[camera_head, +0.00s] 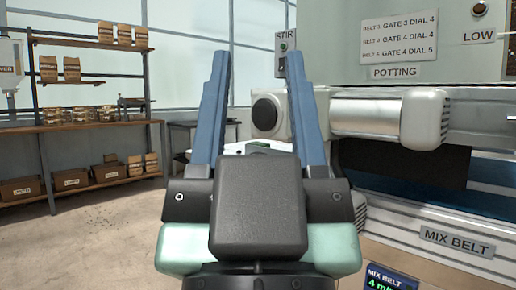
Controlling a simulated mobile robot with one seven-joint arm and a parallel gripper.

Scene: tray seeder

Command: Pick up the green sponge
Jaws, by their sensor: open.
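My gripper (257,56) is in front of the camera, its two blue fingers wide apart and pointing forward and up in the picture. Nothing shows held between them. A small green thing (259,146) shows just above the dark gripper body, between the fingers. It seems to rest on a white surface (231,149) beyond the gripper. It may be the green sponge, but it is too small and too much hidden to be sure. My gripper body hides its lower part.
The machine with the MIX BELT sign (457,242) fills the right side. A wooden shelf rack (95,125) with cartons and pots stands at the left. A dark table (186,124) stands at the back. Open floor (110,235) lies at the left front.

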